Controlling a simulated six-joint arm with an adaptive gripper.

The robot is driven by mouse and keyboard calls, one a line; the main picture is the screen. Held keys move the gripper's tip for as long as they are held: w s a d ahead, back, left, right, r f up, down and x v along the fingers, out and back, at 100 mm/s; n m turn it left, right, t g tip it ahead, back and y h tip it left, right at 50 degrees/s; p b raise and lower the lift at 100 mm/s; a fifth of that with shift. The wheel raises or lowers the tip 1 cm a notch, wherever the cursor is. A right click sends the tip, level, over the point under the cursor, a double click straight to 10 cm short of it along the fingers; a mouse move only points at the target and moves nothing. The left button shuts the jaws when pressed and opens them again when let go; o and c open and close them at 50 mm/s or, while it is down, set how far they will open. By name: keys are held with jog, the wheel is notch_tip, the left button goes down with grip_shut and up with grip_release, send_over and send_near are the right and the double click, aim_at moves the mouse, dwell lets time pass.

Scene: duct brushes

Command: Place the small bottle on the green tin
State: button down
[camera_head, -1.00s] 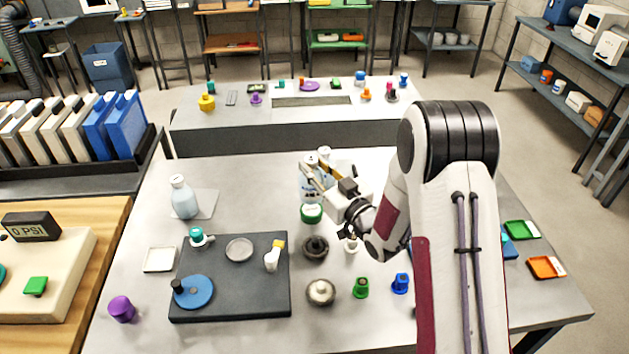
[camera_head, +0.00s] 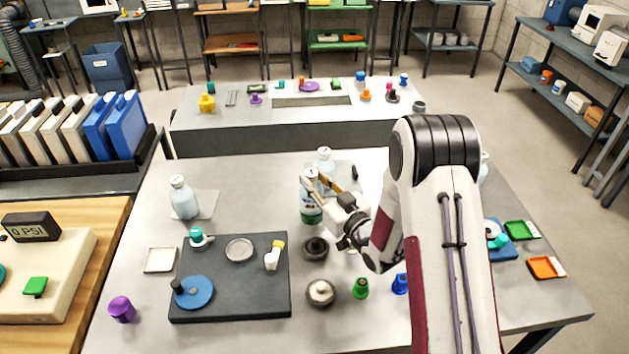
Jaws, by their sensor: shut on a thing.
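The small bottle (camera_head: 310,207), pale blue with a white cap, is upright in my gripper (camera_head: 316,181). The fingers are shut on it near its neck. The green tin (camera_head: 311,222) stands on the grey table directly below the bottle in the picture, and the bottle covers its upper part. I cannot tell whether the bottle's base touches the tin or hangs just above it.
A similar bottle (camera_head: 324,162) stands just behind my gripper. Another bottle (camera_head: 184,198) stands at the left on a light plate. A dark ring-shaped part (camera_head: 315,248) sits in front of the tin. A dark board (camera_head: 235,295) holds several parts.

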jog(key=shift+f, duration=0.25)
jog(key=c, duration=1.7)
grip_release()
jog(key=shift+r, duration=0.1)
jog(key=shift+v, duration=6.05)
jog(key=shift+w, duration=0.1)
